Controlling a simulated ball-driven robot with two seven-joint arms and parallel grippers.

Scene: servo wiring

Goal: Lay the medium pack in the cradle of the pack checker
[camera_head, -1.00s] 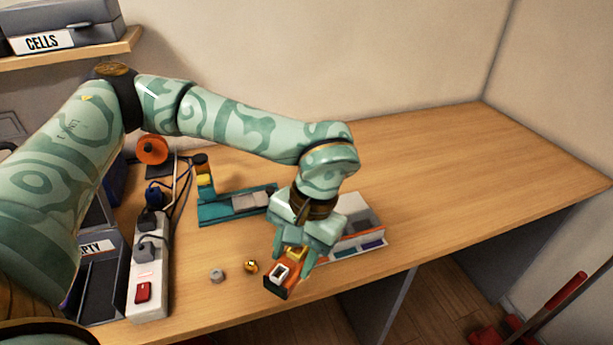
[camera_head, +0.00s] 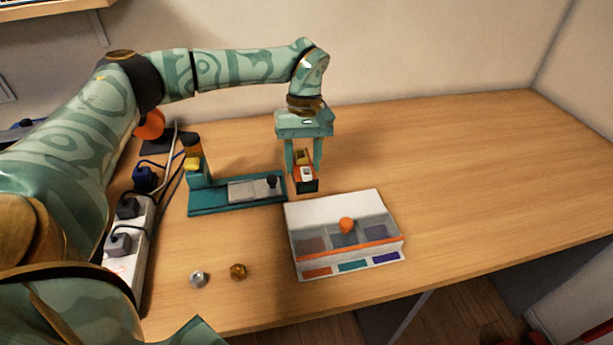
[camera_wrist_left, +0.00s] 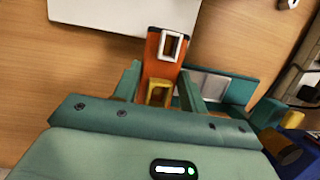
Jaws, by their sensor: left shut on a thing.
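My left gripper (camera_head: 304,168) is shut on an orange pack (camera_head: 307,178) with a dark end, a white-framed opening and a yellow part. It holds the pack above the bench, just right of the pack checker. In the left wrist view the pack (camera_wrist_left: 166,58) sits between the fingers (camera_wrist_left: 157,78). The pack checker (camera_head: 205,208) is a teal base with a grey metal cradle (camera_head: 248,189), a black knob at its right end and an upright post at its left. The cradle is bare. The checker also shows in the left wrist view (camera_wrist_left: 240,88). My right gripper is out of view.
A white case (camera_head: 335,205) with a clear-lidded front and an orange knob stands in front right of the checker. A white power strip (camera_head: 127,235) with plugs and cables stands left. The bench's right side is clear.

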